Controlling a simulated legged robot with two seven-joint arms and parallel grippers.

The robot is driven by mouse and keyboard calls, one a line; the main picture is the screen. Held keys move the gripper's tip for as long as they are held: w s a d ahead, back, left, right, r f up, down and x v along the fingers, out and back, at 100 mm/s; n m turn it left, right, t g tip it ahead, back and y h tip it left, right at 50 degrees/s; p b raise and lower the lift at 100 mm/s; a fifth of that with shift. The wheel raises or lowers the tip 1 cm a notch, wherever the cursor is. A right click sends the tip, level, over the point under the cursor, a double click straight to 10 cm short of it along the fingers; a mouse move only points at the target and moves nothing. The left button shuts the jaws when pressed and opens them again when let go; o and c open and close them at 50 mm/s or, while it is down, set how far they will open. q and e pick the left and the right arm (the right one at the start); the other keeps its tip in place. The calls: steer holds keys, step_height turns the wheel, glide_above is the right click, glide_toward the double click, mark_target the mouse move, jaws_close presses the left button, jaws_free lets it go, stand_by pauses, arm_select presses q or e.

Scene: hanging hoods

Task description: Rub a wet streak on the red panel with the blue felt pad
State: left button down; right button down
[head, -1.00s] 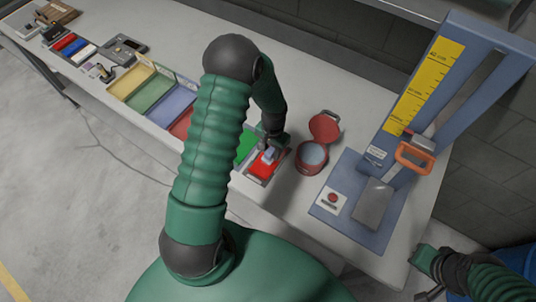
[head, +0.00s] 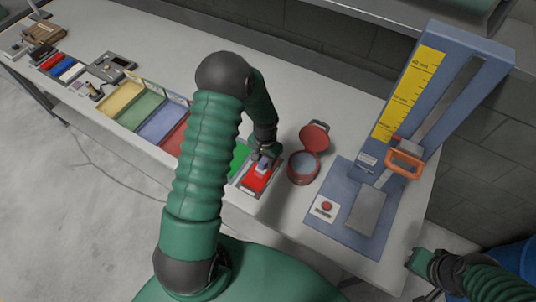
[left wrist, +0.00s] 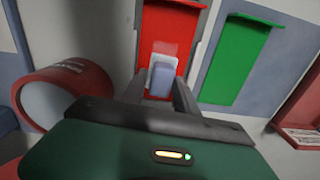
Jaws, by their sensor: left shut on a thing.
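The red panel (head: 254,182) lies in a grey frame near the table's front edge. It also shows in the left wrist view (left wrist: 173,22), with a pale, shiny patch (left wrist: 165,48) just beyond the pad. My left gripper (head: 265,156) is above the panel, shut on the blue felt pad (left wrist: 160,78), which looks pale blue-grey. The pad is over the red panel and looks in contact with it, though its underside is hidden. My right gripper (head: 418,268) is off the table at the lower right, and its fingers are unclear.
A green panel (head: 238,158) lies beside the red one. An open round red container (head: 303,168) stands close on the right. Farther right is a blue stand (head: 420,90) with a yellow scale and orange handle (head: 404,163). Coloured trays (head: 160,122) lie to the left.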

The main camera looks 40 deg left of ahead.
mark_target(258, 176)
arm_select(q)
steer(key=shift+s+d+p, duration=0.15)
steer(key=shift+s+p, duration=0.15)
steer(key=shift+s, duration=0.9)
steer(key=shift+s+d+p, duration=0.1)
steer(key=shift+s+p, duration=0.15)
steer(key=shift+s, duration=0.95)
step_height(258, 176, up, 6)
steer(key=p, duration=0.5)
steer(key=shift+w, duration=0.1)
steer(key=shift+r, duration=0.1)
step_height(258, 176, up, 3)
steer(key=p, duration=0.2)
steer(key=shift+p, duration=0.4)
